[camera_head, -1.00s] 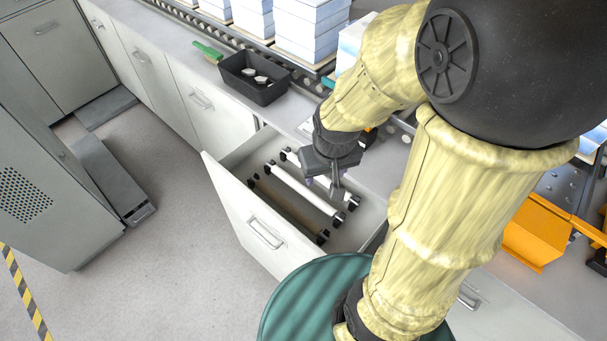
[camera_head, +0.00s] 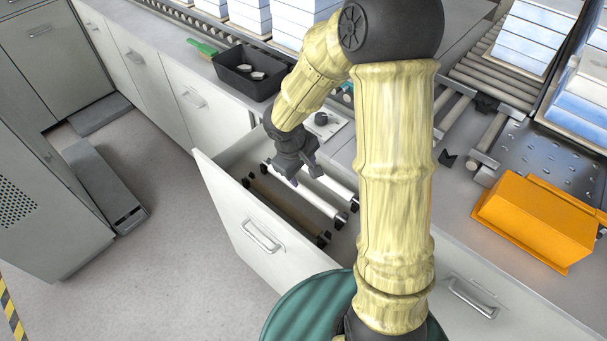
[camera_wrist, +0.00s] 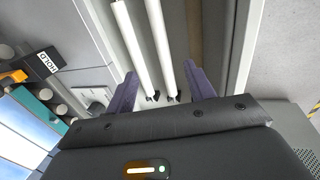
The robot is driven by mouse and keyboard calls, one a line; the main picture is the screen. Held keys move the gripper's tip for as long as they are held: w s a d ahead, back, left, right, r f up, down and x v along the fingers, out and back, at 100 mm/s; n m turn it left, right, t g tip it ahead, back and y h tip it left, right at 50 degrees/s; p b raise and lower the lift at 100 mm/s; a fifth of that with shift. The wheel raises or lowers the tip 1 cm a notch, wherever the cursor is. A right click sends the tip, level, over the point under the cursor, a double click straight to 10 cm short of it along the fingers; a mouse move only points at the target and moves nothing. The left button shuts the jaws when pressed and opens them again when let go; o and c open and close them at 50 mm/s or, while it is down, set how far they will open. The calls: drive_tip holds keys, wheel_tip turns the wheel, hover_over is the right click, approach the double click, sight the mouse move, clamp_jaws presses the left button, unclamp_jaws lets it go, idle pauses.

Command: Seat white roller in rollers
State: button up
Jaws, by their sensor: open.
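Two white rollers with black end caps lie side by side in the open drawer. The nearer white roller (camera_head: 318,206) and the farther one (camera_head: 334,186) are partly hidden by my gripper. My gripper (camera_head: 295,180) is above the far end of these rollers, open and empty. In the wrist view, both white rollers (camera_wrist: 131,42) (camera_wrist: 159,45) show between the purple fingers of the gripper (camera_wrist: 163,88). I cannot tell how high the fingertips are above them. The conveyor rollers (camera_head: 490,135) are on the bench at right, with wider spaces among the nearer ones.
A brown roller (camera_head: 285,212) lies beside the white ones in the drawer (camera_head: 235,222). A black tray (camera_head: 250,83) with small white pieces stands on the bench. An orange box-shaped part (camera_head: 535,220) lies at right. Stacked white-blue boxes (camera_head: 545,35) stand on the conveyor.

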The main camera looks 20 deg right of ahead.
sight(312, 197)
drive_tip(key=b+x, duration=0.4)
drive_tip(key=x, duration=1.3)
drive_tip(key=shift+d+f, duration=0.1)
drive_tip(key=shift+f, duration=0.05)
clamp_jaws()
drive_tip(key=shift+w+r+p, duration=0.15)
drive_tip(key=shift+r+p, duration=1.5)
drive_tip(key=shift+r, duration=0.6)
drive_tip(key=shift+r+p, duration=0.4)
drive_tip(key=shift+r, duration=0.15)
drive_tip(key=shift+r+p, duration=1.4)
drive_tip(key=shift+r, duration=0.35)
